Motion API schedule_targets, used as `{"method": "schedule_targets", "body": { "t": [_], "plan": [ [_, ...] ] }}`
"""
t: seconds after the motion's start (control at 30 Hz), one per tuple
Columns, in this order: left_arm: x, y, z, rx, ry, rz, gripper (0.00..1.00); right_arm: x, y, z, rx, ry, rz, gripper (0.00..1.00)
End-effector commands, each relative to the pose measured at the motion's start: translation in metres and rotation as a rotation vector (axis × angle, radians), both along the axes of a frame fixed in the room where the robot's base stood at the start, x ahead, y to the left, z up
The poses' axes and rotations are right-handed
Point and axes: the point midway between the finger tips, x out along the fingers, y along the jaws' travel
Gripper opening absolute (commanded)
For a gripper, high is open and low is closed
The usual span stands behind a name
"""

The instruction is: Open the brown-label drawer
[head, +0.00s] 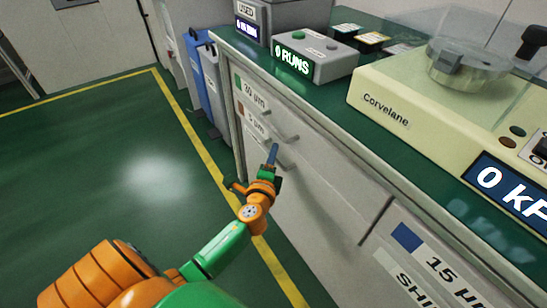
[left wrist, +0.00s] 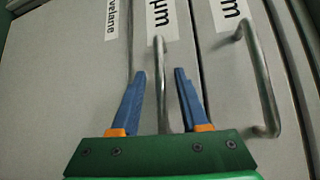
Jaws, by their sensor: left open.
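The brown-label drawer (head: 257,137) is in the grey cabinet front, below the green-label drawer (head: 273,108), and looks shut. Its small brown square (head: 241,108) sits beside a partly legible "µm" label. My left gripper (head: 274,152) is open at this drawer's handle (head: 287,162), which it partly hides in the head view. In the left wrist view the blue fingers of my left gripper (left wrist: 160,75) stand on either side of the bar handle (left wrist: 159,60), with gaps on both sides. My right gripper is not in view.
Another handle (left wrist: 262,85) lies just right of the fingers in the left wrist view. A blue-label 15 µm drawer (head: 425,262) is nearer. The green counter carries a RUNS box (head: 314,62) and a cream Corvelane machine (head: 415,105). The floor left of the yellow line is clear.

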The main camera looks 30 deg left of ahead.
Motion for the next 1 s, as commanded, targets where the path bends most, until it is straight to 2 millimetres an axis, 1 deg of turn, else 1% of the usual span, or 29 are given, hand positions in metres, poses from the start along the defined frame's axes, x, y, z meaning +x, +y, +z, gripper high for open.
{"method": "schedule_targets", "body": {
  "t": [0.13, 0.17, 0.2, 0.27, 0.3, 0.33, 1.0],
  "plan": [
    [-0.0001, -0.0002, 0.0001, 0.000, 0.000, 0.000, 0.45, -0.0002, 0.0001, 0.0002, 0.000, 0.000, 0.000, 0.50],
    [-0.0001, -0.0002, 0.0000, 0.000, 0.000, 0.000, 0.39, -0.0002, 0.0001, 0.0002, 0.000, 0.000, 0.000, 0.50],
    [-0.0002, -0.0002, 0.0000, 0.000, 0.000, -0.001, 0.29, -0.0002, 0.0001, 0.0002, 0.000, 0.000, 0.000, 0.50],
    [-0.0003, -0.0002, -0.0001, -0.001, 0.001, -0.001, 0.12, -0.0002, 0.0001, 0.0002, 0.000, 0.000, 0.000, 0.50],
    [-0.0003, -0.0002, -0.0001, -0.001, 0.001, -0.001, 0.02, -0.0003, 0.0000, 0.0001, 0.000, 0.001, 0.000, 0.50],
    [-0.0004, -0.0002, -0.0002, -0.001, 0.001, -0.001, 0.00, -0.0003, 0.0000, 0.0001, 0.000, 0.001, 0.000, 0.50],
    [-0.0004, -0.0004, -0.0003, -0.001, 0.001, -0.001, 0.00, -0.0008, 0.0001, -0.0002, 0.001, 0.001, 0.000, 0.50]
  ]
}}
